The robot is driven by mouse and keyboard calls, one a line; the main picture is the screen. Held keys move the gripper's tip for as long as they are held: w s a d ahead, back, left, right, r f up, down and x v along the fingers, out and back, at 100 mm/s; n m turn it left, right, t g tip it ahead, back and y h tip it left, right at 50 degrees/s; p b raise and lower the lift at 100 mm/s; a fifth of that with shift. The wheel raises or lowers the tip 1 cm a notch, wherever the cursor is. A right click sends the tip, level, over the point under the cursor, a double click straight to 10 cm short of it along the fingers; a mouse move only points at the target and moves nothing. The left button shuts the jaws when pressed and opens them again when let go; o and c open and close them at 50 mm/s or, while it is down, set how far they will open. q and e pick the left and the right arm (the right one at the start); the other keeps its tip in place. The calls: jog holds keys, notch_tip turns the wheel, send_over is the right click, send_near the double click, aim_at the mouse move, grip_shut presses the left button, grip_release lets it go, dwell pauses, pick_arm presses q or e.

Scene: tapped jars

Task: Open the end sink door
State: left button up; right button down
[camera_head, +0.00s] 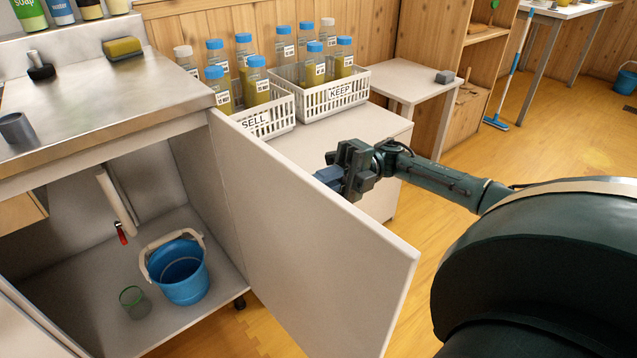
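The end sink door (320,255) is a plain pale panel, swung wide open from the right end of the sink cabinet. Its inner face is toward me, and its outer face and any handle are hidden. My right gripper (330,178) is just beyond the door's top edge, on the outer side. A small blue piece shows at its tip, partly cut off by the door edge. I cannot tell whether the fingers are open or touch the door. My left gripper is not in view.
Inside the cabinet are a blue bucket (181,281), a green-rimmed glass (134,301) and a pipe with a red tap (121,232). Beyond the door, SELL (275,126) and KEEP (318,102) baskets hold jars on a white surface.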

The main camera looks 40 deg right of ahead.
jog(key=c, duration=1.8)
grip_release()
jog(key=shift+w, duration=0.1)
jog(key=shift+c, duration=0.2)
pick_arm(q)
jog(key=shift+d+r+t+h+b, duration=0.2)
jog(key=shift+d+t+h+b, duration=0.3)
jog(key=shift+b, duration=1.1)
pick_arm(e)
jog(key=d+f, duration=0.2)
jog(key=d, duration=1.1)
jog(key=shift+w+f, duration=0.2)
jog(key=shift+w, duration=0.1)
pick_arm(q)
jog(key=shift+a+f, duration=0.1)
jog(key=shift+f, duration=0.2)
